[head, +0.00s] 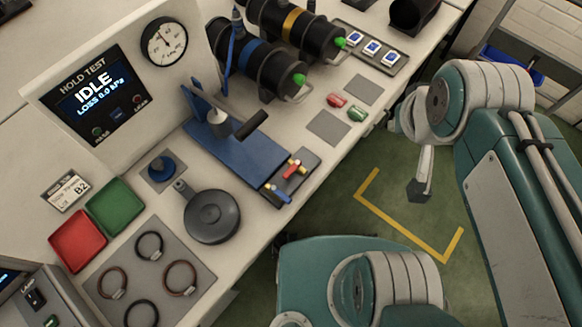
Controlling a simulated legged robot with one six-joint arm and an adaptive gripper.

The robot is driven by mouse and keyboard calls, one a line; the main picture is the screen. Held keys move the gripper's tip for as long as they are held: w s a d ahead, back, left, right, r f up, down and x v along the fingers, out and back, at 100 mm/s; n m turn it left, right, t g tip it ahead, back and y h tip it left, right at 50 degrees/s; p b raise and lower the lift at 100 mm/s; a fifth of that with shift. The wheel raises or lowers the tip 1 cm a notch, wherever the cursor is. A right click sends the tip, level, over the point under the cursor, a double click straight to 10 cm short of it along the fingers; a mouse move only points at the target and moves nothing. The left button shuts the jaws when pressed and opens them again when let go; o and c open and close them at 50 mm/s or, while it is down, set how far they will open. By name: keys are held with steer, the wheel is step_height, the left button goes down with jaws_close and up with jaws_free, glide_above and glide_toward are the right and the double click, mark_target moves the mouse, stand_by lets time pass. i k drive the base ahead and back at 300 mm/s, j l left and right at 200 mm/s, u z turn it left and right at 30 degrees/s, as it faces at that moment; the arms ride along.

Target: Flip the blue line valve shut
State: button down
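A small dark valve block (305,159) sits at the bench's front edge, at the near end of a blue plate (245,150). A small blue-handled valve (280,192) is at its near left end, and a red-handled valve (294,169) is beside it. They are too small for me to tell whether the blue one is open or shut. My gripper (419,190) hangs over the green floor, right of the bench and apart from the valves. Only its narrow dark tip shows, so its opening cannot be told.
Two black cylinders, one blue-banded (255,58) and one yellow-banded (295,26), lie at the back. A hold test panel (97,92) reads IDLE beside a gauge (164,41). A black lever (251,124) rises above the blue plate. Red (78,241) and green (115,207) trays are left. Floor beside the bench is clear.

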mark_target(275, 190)
steer(key=k+l+u, duration=0.1)
steer(key=u, duration=0.3)
steer(key=k+u, duration=0.1)
steer(key=u, duration=0.25)
steer(key=k+l+u, duration=0.1)
steer(key=u, duration=0.3)
